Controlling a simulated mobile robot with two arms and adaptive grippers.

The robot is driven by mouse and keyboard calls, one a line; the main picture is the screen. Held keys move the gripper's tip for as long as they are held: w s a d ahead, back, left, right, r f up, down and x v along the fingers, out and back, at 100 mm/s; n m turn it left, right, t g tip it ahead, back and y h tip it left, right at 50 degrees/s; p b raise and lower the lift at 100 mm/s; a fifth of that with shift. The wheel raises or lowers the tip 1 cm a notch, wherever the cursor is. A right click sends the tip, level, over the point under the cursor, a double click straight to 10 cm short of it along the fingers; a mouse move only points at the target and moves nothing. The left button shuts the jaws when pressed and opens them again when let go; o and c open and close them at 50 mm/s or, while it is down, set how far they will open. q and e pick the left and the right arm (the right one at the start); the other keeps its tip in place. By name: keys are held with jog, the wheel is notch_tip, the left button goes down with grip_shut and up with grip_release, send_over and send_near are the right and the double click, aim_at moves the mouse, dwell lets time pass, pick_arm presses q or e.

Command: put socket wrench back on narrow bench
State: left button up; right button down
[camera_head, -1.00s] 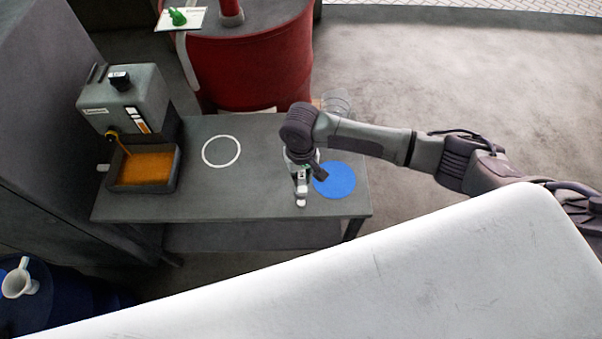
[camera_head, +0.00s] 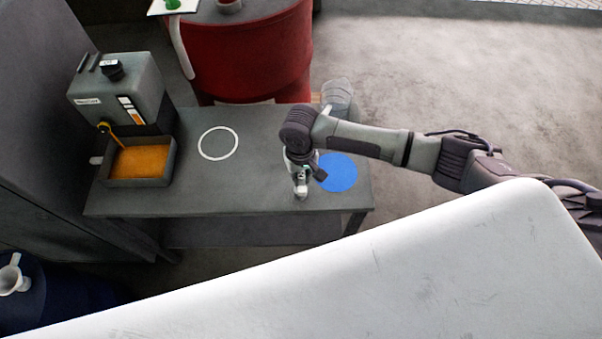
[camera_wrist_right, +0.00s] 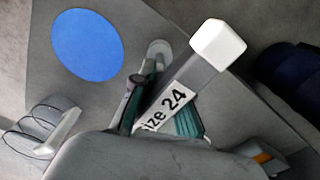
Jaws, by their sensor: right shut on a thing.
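The socket wrench (camera_wrist_right: 194,77) is a grey bar with a white square end and a label reading "ize 24", its first letter hidden. My right gripper (camera_wrist_right: 166,104) is shut on it, with teal pads on both sides. In the head view my right gripper (camera_head: 300,186) points down over the front right part of a narrow dark grey bench (camera_head: 240,190), just left of a blue disc (camera_head: 338,173). I cannot tell whether the wrench touches the bench top. My left gripper is not in view.
A grey machine with an orange-filled tray (camera_head: 140,162) stands at the bench's left end. A white ring (camera_head: 218,143) marks the clear middle. A red drum (camera_head: 250,55) and a clear container (camera_head: 338,96) are behind. A white jug (camera_head: 13,277) is at lower left.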

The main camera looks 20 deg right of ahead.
jog(key=shift+r, duration=0.1)
dwell(0.6)
jog(key=shift+f, duration=1.15)
jog(key=c, duration=1.1)
grip_release()
jog(key=shift+o, duration=0.3)
jog(key=shift+s, duration=0.1)
jog(key=o, duration=0.5)
jog(key=shift+r, duration=0.1)
